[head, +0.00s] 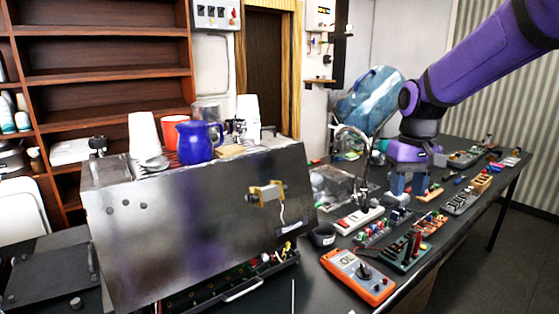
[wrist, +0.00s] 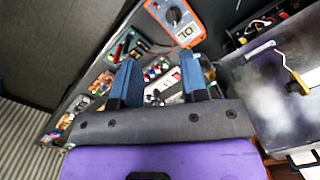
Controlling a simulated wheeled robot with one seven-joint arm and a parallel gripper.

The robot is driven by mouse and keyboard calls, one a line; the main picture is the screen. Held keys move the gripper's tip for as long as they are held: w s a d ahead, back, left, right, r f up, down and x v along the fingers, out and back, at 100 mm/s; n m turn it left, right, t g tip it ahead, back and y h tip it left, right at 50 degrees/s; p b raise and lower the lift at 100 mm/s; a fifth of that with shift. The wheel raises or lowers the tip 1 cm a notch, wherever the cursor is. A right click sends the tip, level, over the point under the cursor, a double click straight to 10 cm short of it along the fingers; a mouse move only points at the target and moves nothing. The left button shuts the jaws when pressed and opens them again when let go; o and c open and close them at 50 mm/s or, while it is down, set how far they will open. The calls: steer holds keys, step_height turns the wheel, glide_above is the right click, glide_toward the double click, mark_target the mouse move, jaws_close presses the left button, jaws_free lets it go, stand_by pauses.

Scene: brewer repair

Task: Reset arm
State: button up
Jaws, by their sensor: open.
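My gripper (head: 405,188) hangs pointing down over the right-hand workbench in the head view, below my purple arm. In the wrist view my gripper (wrist: 159,72) shows two blue fingers spread apart, with nothing held between them. Small electronic parts and a white device lie on the bench beyond the fingers. I cannot tell how high the fingertips are above the bench.
The metal brewer (head: 210,215) stands at left, with a blue pitcher (head: 198,141), a red cup (head: 174,130) and white cups on top. An orange multimeter (head: 357,276), a dark cup (head: 323,235), a faucet (head: 356,150) and circuit boards (head: 408,250) crowd the bench.

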steer(key=s+d+r+t, duration=0.1)
steer(key=s+r+t, duration=0.2)
steer(key=s, duration=0.8)
steer(key=s+d+r+t, duration=0.2)
steer(key=s+r+t, duration=0.1)
steer(key=s, duration=0.9)
steer(key=shift+s+d+m, duration=0.2)
steer(key=shift+m, duration=0.1)
